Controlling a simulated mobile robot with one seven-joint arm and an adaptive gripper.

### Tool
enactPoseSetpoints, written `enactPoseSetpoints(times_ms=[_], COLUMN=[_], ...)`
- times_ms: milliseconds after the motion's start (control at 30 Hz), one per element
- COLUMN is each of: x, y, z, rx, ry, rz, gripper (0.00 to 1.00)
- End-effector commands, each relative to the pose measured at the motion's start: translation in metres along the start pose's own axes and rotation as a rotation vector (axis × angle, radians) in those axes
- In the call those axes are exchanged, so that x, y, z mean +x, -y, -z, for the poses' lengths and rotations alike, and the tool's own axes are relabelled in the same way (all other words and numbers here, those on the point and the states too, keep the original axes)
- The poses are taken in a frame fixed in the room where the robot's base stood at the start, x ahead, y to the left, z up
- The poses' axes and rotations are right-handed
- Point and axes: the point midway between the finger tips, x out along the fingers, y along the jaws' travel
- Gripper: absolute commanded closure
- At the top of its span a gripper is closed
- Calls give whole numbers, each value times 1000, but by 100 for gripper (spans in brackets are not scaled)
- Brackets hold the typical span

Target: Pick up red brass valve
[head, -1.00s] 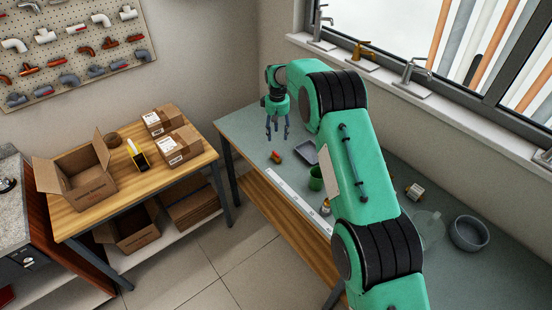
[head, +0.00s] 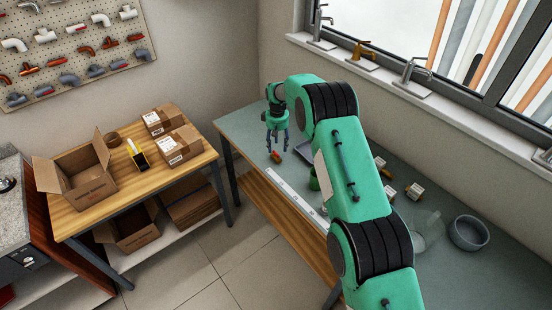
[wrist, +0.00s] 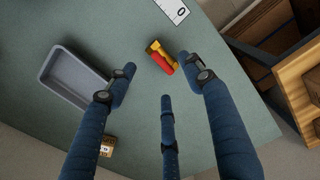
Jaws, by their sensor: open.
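The red brass valve (head: 276,155) lies on the grey-green worktop near its left edge. In the wrist view the valve (wrist: 160,57) shows a red body with brass-yellow parts, lying at a slant beyond my fingertips. My gripper (head: 277,143) points down just above the valve in the head view. In the wrist view its blue fingers (wrist: 160,85) are spread apart with nothing between them. The fingers look clear of the valve, though the exact height above it is hard to tell.
A grey tray (wrist: 75,82) lies beside the valve on the worktop. A white ruler strip (head: 287,192) runs along the front edge.

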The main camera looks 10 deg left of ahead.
Motion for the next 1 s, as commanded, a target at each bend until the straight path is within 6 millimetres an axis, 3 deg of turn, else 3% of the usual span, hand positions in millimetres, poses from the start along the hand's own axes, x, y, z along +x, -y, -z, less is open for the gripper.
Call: enactPoseSetpoints(times_ms=[567,1000], x=[11,53], y=[0,0], z=[0,-1], rx=[0,0], ry=[1,0], rz=[0,0], gripper=[48,48])
